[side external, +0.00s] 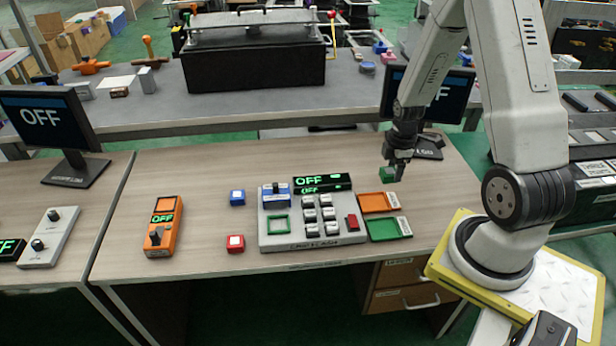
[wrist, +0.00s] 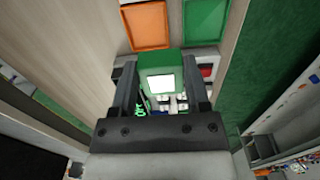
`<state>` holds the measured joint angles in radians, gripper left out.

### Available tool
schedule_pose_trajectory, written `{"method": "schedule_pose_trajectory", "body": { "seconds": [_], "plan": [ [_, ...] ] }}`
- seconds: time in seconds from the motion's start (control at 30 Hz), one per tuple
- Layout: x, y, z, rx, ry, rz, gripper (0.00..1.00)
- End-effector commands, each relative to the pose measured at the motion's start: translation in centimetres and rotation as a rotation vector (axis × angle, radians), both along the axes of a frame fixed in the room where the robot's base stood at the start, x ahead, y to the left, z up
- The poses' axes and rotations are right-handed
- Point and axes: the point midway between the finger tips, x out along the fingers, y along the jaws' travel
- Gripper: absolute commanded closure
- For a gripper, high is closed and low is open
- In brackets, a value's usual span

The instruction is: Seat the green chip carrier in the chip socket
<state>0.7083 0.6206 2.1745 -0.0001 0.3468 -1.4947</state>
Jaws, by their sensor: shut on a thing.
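The green chip carrier (side external: 388,174) is a small green block held between the fingertips of my gripper (side external: 397,172), above the table and behind the orange tray. In the wrist view the carrier (wrist: 161,75) shows a green frame with a pale square centre, between the two dark fingers of my gripper (wrist: 160,88). The chip socket (side external: 279,225) appears to be the green-outlined square on the front left of the grey fixture (side external: 318,240). It lies to the left of my gripper and looks empty. In the wrist view the carrier and fingers hide much of the fixture.
An orange tray (side external: 378,203) and a green tray (side external: 388,229) lie right of the fixture.

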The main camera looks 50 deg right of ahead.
Motion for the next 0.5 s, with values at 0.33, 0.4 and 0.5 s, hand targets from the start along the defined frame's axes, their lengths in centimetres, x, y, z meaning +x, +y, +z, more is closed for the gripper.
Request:
{"method": "schedule_pose_trajectory", "body": {
  "seconds": [0.33,0.4,0.5],
  "plan": [
    [-0.81,0.48,0.42,-0.001,-0.001,0.000,1.00],
    [-0.81,0.48,0.41,-0.001,-0.001,0.000,1.00],
    [-0.80,0.47,0.41,0.000,0.000,0.000,1.00]
  ]
}}
